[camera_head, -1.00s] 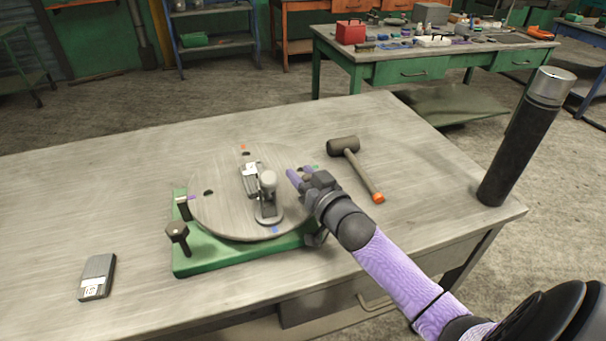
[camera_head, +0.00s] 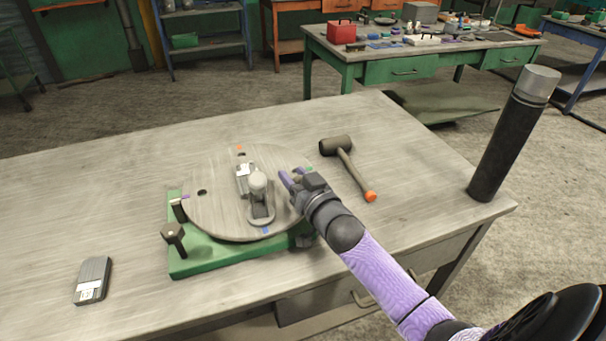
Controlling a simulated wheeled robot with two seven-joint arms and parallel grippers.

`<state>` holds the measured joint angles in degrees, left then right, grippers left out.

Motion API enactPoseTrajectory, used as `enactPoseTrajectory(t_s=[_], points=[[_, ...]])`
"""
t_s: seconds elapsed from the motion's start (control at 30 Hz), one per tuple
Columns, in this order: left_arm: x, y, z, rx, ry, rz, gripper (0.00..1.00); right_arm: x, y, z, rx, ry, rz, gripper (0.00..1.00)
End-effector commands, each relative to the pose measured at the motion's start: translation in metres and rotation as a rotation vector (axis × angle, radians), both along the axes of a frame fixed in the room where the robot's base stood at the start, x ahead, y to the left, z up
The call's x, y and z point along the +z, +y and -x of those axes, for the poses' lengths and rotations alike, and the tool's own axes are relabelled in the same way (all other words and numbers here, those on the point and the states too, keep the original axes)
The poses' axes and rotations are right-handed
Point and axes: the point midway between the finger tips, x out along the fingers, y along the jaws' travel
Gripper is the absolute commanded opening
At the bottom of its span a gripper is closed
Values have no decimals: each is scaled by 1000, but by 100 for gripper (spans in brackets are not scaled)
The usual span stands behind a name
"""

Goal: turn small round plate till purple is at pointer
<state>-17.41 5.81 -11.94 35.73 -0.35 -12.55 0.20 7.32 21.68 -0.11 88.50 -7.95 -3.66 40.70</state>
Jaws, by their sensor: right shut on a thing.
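The small round plate (camera_head: 222,218) is grey and lies flat on a green base (camera_head: 200,257) on the bench. Its rim bears coloured marks: orange at the back, blue (camera_head: 265,231) at the front, green (camera_head: 308,168) at the right and purple (camera_head: 186,197) at the left. The purple mark is close beside a dark upright block (camera_head: 179,211) at the base's left edge, which looks like the pointer. My right gripper (camera_head: 288,180) is shut at the plate's right rim; the exact grip is hidden by its fingers. My left gripper is out of view.
A clamp with a round knob (camera_head: 258,182) sits on the plate. A black knob (camera_head: 173,236) stands at the base's front left. A mallet (camera_head: 352,170) lies right of the plate, a grey device (camera_head: 92,280) at front left. The bench's left side is clear.

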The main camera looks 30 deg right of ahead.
Motion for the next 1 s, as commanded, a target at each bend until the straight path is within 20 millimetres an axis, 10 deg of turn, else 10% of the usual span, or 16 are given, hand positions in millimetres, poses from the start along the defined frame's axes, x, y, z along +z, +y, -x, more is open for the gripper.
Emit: enactPoseTrajectory(t_s=[0.07,0.1,0.27,0.6,1.0], points=[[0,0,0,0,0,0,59,-1,0,0,-1,1,2,0],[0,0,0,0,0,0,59,-1,0,0,-1,1,2,48],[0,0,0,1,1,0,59,0,-1,0,0,0,2,81],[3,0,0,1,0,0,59,0,0,6,1,0,1,81],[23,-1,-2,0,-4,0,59,1,3,88,-1,2,0,81]])
